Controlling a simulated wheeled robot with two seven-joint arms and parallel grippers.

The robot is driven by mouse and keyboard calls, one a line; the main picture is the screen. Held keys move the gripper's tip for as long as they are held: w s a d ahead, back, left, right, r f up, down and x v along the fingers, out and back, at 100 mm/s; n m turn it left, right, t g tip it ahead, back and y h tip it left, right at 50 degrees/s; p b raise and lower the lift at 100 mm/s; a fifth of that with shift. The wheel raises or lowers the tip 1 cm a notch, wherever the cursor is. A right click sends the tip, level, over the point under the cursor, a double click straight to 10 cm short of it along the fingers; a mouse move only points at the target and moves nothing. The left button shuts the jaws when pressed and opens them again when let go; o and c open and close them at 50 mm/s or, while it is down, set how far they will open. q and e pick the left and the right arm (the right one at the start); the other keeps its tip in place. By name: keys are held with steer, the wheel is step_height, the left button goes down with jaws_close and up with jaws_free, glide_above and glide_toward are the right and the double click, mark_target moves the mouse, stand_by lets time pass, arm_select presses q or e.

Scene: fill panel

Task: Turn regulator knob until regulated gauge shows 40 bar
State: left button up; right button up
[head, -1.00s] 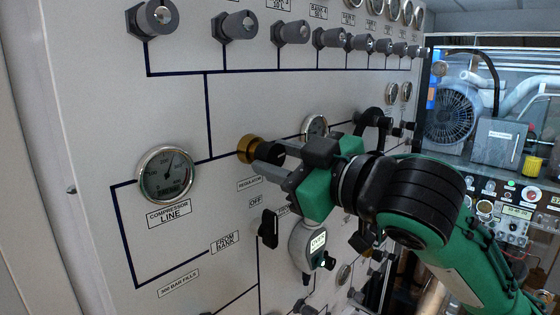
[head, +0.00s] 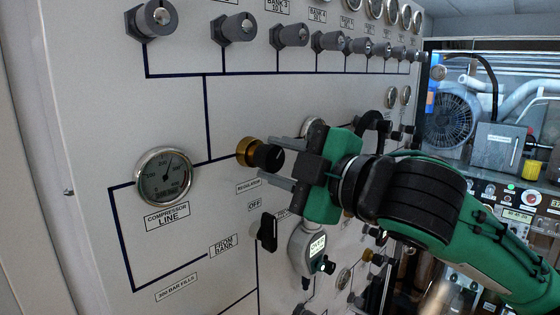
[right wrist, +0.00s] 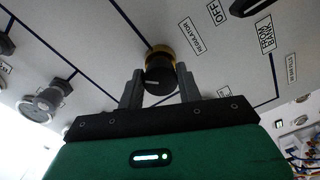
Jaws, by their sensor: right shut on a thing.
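The regulator knob (head: 268,156) is black with a brass collar and sticks out of the white panel above the REGULATOR label (head: 248,187). My right gripper (head: 278,161) has one finger above the knob and one below it, and is shut on it. The right wrist view shows the knob (right wrist: 160,78) between the two fingers (right wrist: 159,88), with a pale mark on its face. A gauge (head: 311,125) just behind my gripper is mostly hidden, so its reading cannot be told. My left gripper is not in view.
The compressor line gauge (head: 165,177) is to the left of the knob. A black selector lever (head: 267,231) sits below, beside OFF. A row of valve knobs (head: 290,35) runs along the top.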

stand_by(0.5)
steer(key=o, duration=1)
steer(key=shift+s+d+f, duration=0.1)
steer(key=shift+s+d, duration=0.1)
steer(key=shift+b+v, duration=3.1)
steer(key=shift+v, duration=3.55)
